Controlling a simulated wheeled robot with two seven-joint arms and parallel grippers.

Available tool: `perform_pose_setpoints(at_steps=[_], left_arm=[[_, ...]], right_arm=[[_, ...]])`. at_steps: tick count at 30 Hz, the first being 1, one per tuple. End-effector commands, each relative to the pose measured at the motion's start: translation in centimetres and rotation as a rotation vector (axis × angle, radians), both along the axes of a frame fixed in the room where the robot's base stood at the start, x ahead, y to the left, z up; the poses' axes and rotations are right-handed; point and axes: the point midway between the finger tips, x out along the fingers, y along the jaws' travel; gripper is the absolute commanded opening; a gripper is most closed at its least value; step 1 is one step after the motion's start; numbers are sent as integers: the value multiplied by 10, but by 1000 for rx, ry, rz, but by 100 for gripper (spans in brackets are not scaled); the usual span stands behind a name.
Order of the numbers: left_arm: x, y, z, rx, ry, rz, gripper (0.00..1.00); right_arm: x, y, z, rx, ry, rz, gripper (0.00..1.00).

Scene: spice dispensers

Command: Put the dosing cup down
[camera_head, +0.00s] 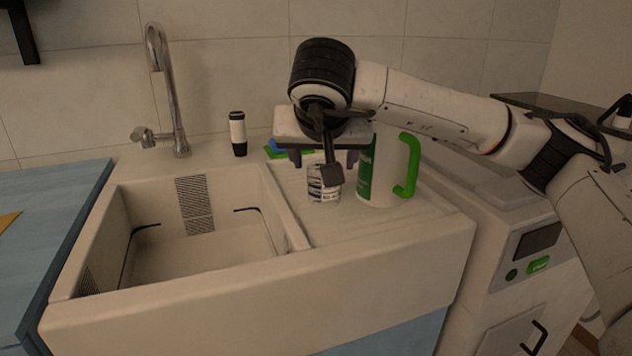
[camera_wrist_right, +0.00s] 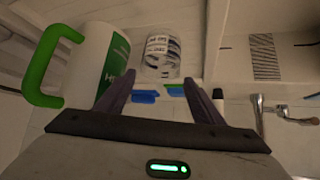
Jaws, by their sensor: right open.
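The dosing cup (camera_head: 323,188) is a small clear cup with a white printed label. It appears to stand upright on the ribbed drainboard (camera_head: 400,221) right of the sink basin, its upper part hidden by my right gripper. My right gripper (camera_head: 325,164) is open just above and behind it. In the right wrist view the dosing cup (camera_wrist_right: 162,58) shows past the tips of the spread fingers of my right gripper (camera_wrist_right: 160,80), and neither finger grips it. My left gripper is not in view.
A white jug (camera_head: 386,180) with a green handle stands close to the cup's right. Blue and green flat items (camera_head: 276,149) lie behind the gripper. A black-and-white bottle (camera_head: 238,133) stands near the faucet (camera_head: 168,92). The sink basin (camera_head: 205,262) is open at left.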

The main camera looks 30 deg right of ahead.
Motion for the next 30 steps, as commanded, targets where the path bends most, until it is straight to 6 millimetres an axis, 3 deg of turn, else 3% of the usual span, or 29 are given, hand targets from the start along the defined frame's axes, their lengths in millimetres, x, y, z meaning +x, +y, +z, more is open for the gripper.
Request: perform_pose_setpoints(at_steps=[6, 18, 27, 30], left_arm=[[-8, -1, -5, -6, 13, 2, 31], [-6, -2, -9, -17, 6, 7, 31], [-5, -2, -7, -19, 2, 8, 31], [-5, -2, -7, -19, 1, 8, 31]], right_arm=[[15, -11, -19, 1, 1, -1, 62], [41, -29, -57, 2, 1, -1, 62], [44, -32, -60, 1, 0, 1, 62], [44, -31, -60, 1, 0, 1, 48]])
